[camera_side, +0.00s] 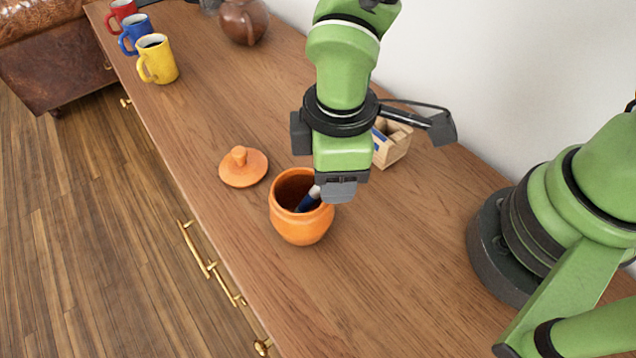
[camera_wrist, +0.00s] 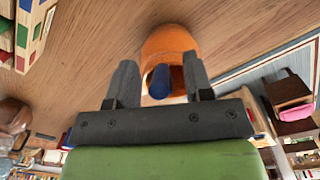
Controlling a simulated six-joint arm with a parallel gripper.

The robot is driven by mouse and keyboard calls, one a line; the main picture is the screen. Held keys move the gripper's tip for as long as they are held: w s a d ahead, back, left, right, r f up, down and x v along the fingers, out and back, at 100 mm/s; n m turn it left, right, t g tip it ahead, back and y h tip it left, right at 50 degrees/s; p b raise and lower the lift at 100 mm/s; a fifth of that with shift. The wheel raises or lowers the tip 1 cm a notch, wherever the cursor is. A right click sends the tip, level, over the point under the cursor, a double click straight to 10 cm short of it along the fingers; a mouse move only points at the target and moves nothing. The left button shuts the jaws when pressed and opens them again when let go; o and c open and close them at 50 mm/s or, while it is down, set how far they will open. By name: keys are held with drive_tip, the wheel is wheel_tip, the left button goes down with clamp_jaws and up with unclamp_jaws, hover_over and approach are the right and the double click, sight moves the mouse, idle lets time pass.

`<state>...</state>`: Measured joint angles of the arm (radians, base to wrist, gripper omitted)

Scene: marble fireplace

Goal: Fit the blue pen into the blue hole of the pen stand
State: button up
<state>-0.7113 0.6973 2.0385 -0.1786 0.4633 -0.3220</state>
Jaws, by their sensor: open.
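The blue pen (camera_side: 307,201) leans inside an orange pot (camera_side: 303,226), its upper end at the rim beside my gripper (camera_side: 337,190). In the wrist view my gripper (camera_wrist: 158,62) is open, with the blue pen (camera_wrist: 160,82) showing between its two fingers and a gap on each side. The orange pot (camera_wrist: 170,40) lies just beyond the fingertips. The wooden pen stand (camera_side: 393,145) is behind my gripper, partly hidden by it, with a blue patch on its side. The stand (camera_wrist: 36,28) also shows at the upper left of the wrist view; its holes cannot be made out.
An orange lid (camera_side: 243,167) lies left of the pot. Red (camera_side: 121,13), blue (camera_side: 135,33) and yellow (camera_side: 157,60) mugs stand at the far left end, near a round brown pot (camera_side: 243,21). The wooden top is clear in front of the mugs; a white wall runs behind.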

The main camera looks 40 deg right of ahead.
drive_tip(key=shift+f, duration=0.3)
clamp_jaws()
drive_tip(key=shift+r, duration=0.1)
wheel_tip(320, 180, up, 10)
idle(0.4)
drive_tip(key=shift+r, duration=1.5)
